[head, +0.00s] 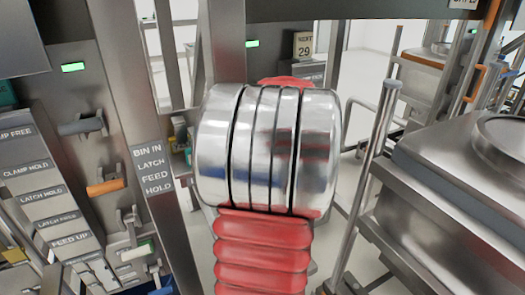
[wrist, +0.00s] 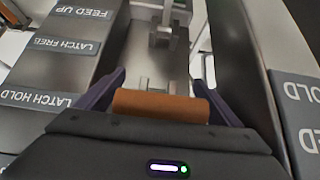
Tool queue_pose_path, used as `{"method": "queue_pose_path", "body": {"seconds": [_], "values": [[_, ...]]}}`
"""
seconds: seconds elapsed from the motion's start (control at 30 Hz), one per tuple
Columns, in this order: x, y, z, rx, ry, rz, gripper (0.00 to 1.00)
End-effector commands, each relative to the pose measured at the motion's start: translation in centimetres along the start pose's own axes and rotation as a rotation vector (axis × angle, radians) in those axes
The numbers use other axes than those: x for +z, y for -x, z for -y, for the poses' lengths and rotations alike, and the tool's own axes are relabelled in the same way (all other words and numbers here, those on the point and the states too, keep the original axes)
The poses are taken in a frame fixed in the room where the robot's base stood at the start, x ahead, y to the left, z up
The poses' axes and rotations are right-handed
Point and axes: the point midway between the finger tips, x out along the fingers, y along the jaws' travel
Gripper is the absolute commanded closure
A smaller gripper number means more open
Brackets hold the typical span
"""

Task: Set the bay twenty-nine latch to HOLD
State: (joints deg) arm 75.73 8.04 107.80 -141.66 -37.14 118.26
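A card reading NEXT 29 (head: 304,44) hangs at the back in the head view, partly above my arm. My arm hides most of the bay below it, and my gripper does not show there. In the wrist view, an orange-brown latch handle (wrist: 160,105) lies crosswise between the purple fingers of my gripper (wrist: 160,80). The fingers stand apart, one near each end of the handle; I cannot tell whether they touch it. At left are labels LATCH HOLD (wrist: 38,98) and LATCH FREE (wrist: 61,44). The handle appears about level with LATCH HOLD, but the slanted view makes its setting uncertain.
A nearer panel at left in the head view has a grey handle (head: 80,126), an orange handle (head: 106,187) and a cream handle (head: 136,251). A steel bin (head: 470,190) stands at right. Metal posts flank my arm.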

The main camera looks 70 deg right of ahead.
Motion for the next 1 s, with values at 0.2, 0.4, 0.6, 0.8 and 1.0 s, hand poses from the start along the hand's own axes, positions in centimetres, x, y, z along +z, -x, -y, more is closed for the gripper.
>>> {"method": "queue_pose_path", "body": {"seconds": [0.2,0.4,0.6,0.8,1.0], "values": [[-0.3,0.1,0.1,0.000,0.000,-0.006,0.05],[-0.2,0.1,-0.1,0.002,-0.001,-0.004,0.05],[-0.2,1.1,-0.1,0.002,-0.001,-0.004,0.05],[-0.2,3.9,-0.2,0.005,-0.002,-0.007,0.05],[-0.2,7.3,-0.2,0.005,-0.002,-0.007,0.05]]}}
